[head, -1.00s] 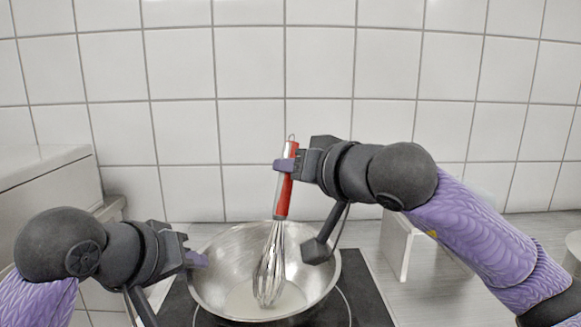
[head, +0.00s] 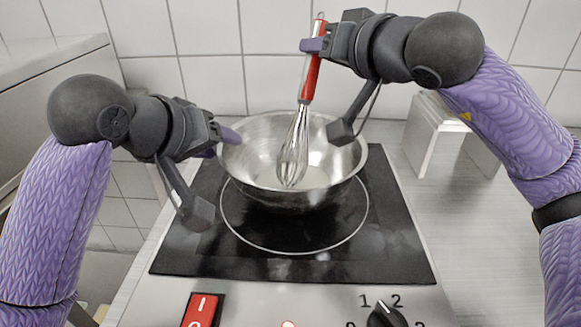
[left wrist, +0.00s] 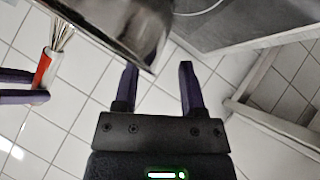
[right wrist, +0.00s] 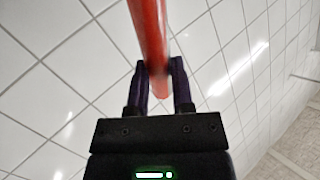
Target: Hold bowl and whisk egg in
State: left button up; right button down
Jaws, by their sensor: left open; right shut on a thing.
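A shiny metal bowl (head: 255,160) stands on the black hob (head: 215,262), toward its back. My right gripper (head: 313,45) is shut on the red handle of a whisk (head: 309,78), and its wire end reaches down into the bowl. The red handle also shows between the fingers in the right wrist view (right wrist: 150,35). My left gripper (head: 222,142) is open at the bowl's left rim. In the left wrist view the bowl's side (left wrist: 125,25) lies by the left finger; I cannot tell whether they touch. Egg in the bowl is not clearly visible.
The hob's front has a red switch (head: 201,310) and a black knob (head: 386,315). A white stand (head: 437,135) is on the counter to the right. A tiled wall is close behind the bowl. The front of the hob is clear.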

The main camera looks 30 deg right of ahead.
dwell(0.3)
pick_arm(q)
jog(key=v, duration=0.9)
dwell(0.3)
jog(key=v, duration=1.2)
jog(key=shift+a, duration=0.1)
notch_tip(320, 180, up, 13)
jog(key=s+p, duration=0.2)
jog(key=p, duration=0.9)
jog(key=shift+s+r+t, duration=0.15)
jog(key=shift+s+t, duration=0.15)
pick_arm(e)
jog(key=w+d+r, duration=0.2)
jog(key=d+r, duration=0.2)
jog(key=r, duration=0.6)
jog(key=shift+w, duration=0.15)
